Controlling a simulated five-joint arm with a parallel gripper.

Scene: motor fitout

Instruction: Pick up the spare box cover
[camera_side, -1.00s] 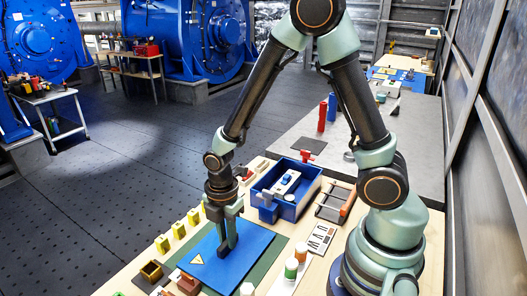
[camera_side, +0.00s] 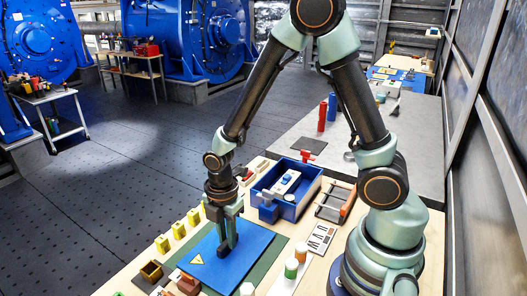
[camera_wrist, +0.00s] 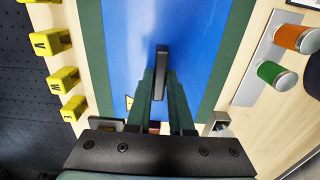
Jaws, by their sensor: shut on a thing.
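The spare box cover (camera_side: 252,244) is a flat blue plate with a yellow warning triangle near its left corner. It lies on a dark green mat (camera_side: 274,252) on the wooden bench, and I see no clear gap beneath it. A dark upright handle bar (camera_wrist: 162,62) stands on the cover in the wrist view. My gripper (camera_side: 227,248) points straight down over the cover's middle, its fingers shut on this handle. In the wrist view the fingers (camera_wrist: 160,88) lie on both sides of the bar. They hide part of the handle and the cover below.
Several yellow lettered blocks (camera_wrist: 64,79) line the bench's left edge. A blue open box (camera_side: 290,206) with a white part inside stands behind the cover. Orange (camera_wrist: 297,38) and green (camera_wrist: 276,74) capped cylinders stand on a pale strip to the right.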

